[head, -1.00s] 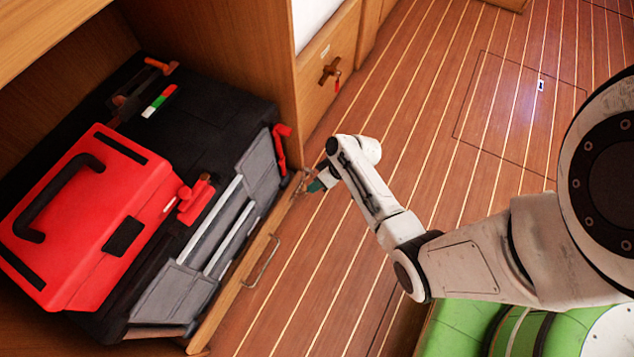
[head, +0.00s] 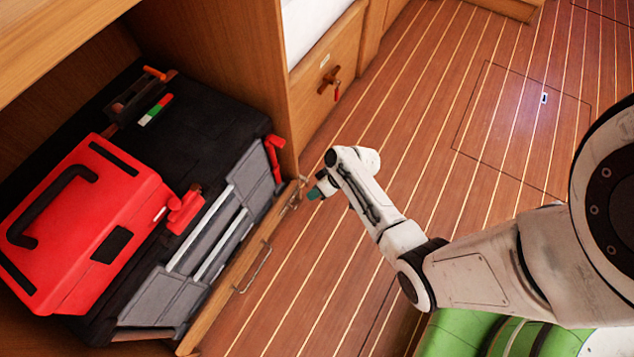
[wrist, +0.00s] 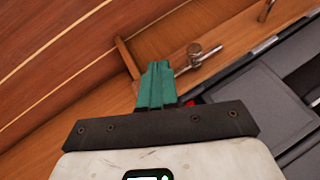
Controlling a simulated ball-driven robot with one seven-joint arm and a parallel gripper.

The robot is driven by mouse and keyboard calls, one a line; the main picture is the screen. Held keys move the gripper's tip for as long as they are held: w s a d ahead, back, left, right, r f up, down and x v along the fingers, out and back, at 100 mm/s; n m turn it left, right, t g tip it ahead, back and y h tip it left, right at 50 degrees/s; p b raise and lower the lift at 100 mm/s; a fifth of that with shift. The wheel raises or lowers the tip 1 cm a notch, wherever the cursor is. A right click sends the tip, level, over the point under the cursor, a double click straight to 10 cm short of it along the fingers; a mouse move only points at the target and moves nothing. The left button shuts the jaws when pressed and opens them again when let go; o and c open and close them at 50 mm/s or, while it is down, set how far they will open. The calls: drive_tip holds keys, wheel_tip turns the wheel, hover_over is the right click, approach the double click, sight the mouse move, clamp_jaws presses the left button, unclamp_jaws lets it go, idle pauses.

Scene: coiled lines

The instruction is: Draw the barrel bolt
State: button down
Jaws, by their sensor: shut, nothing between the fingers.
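The barrel bolt (head: 295,195) is a small metal fitting at the far end of the wooden board along the locker's front. In the wrist view the bolt (wrist: 195,55) shows a round knob and a thin bar. My gripper (head: 313,192) has teal fingers and is just right of the bolt in the head view. In the wrist view my gripper (wrist: 157,68) is shut and empty, its fingertips close beside the bolt. A small gap seems to lie between them, but touch is hard to judge. The fingers partly hide the bolt's near end.
A metal pull handle (head: 254,268) sits on the same board. Behind it are a red toolbox (head: 85,230) and a black and grey tool case (head: 225,110). A drawer with a wooden latch (head: 328,82) is beyond.

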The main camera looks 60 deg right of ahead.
drive_tip(key=p+v, duration=0.5)
drive_tip(key=v, duration=0.5)
drive_tip(key=shift+d, duration=0.1)
idle(0.3)
